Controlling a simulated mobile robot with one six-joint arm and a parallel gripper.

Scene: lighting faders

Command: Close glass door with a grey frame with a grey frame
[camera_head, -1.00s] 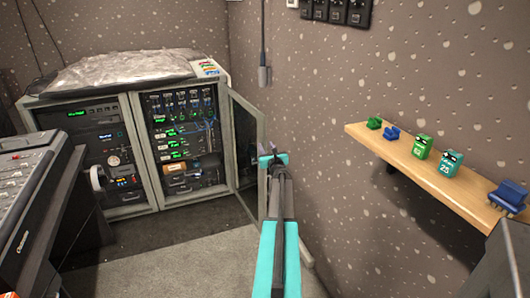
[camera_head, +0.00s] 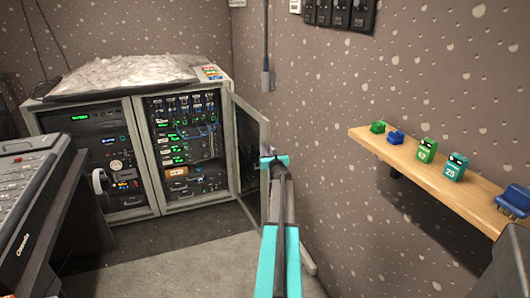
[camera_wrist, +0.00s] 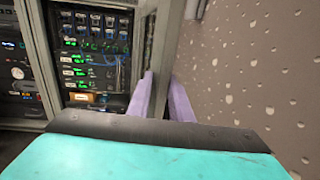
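The glass door with a grey frame (camera_head: 264,137) stands swung open at the right side of the equipment cabinet (camera_head: 228,86). Its dark glass faces the cabinet's right bay. My gripper (camera_head: 270,153) is at the door's free outer edge. In the wrist view, my gripper (camera_wrist: 161,98) has its two purple fingers apart, with the door's grey frame (camera_wrist: 166,50) running down between them. I cannot tell whether the fingers touch the frame. The lower part of the door is partly hidden by my arm.
A speckled wall (camera_head: 330,120) is close to the right of the door. A wooden shelf (camera_head: 410,160) with small green, teal and blue items juts out at the right. A mixing desk (camera_head: 35,200) is at the left. Grey floor (camera_head: 175,265) is clear before the cabinet.

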